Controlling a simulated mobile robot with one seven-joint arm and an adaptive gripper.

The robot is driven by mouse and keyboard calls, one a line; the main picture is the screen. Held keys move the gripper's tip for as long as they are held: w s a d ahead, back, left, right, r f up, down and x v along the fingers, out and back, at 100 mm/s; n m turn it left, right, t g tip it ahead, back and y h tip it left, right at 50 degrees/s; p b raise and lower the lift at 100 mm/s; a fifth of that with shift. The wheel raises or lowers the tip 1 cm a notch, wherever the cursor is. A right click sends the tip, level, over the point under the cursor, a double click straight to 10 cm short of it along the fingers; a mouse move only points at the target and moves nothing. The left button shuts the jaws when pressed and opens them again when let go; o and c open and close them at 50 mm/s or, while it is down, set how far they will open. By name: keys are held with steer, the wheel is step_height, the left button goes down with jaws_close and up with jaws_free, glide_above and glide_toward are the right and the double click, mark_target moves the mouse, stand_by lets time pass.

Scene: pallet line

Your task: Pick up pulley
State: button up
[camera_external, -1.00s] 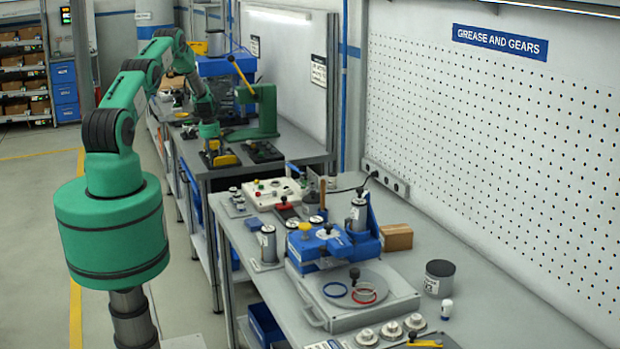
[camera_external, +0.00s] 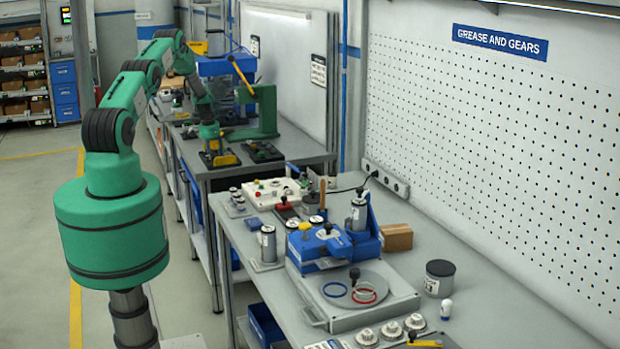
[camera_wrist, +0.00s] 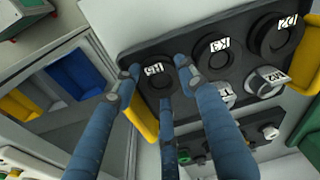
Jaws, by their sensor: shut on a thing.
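In the wrist view a dark round pulley (camera_wrist: 154,69) with a white label, seemingly H5, sits at the near end of a black tray (camera_wrist: 137,56). My gripper (camera_wrist: 157,82) has its blue fingers with grey tips around this pulley, closed on its sides. The pulley still appears to be in the tray; a gap beneath it cannot be seen. Two similar labelled pulleys, K3 (camera_wrist: 220,47) and D2 (camera_wrist: 281,36), sit in a row beside it. In the external view my gripper (camera_external: 215,146) is small and low over the far bench.
The tray has a yellow handle (camera_wrist: 144,118) close beside my fingers. Smaller grey labelled parts (camera_wrist: 265,80) lie in its other row. A second black tray (camera_external: 262,151) lies to the right, before a green press (camera_external: 265,113). The near bench holds a blue fixture (camera_external: 332,247).

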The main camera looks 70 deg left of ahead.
steer(key=shift+r, duration=0.15)
steer(key=shift+r+b, duration=0.5)
steer(key=shift+r, duration=4.35)
steer(key=shift+w, duration=0.1)
steer(key=w+d+r+m+b, duration=0.1)
steer(key=w+d+m, duration=0.6)
steer(key=w+d, duration=2.2)
steer(key=w+d+m, duration=0.2)
steer(key=d, duration=1.2)
steer(key=w+d+m+h+b, duration=0.1)
steer(key=w+d+m, duration=0.1)
steer(key=d, duration=1.2)
steer(key=w+d+r+m, duration=0.1)
steer(key=w+d, duration=0.3)
steer(key=d, duration=1)
steer(key=shift+d+m+h+b, duration=0.2)
steer(key=shift+m+h+b, duration=0.15)
steer(key=shift+m, duration=0.45)
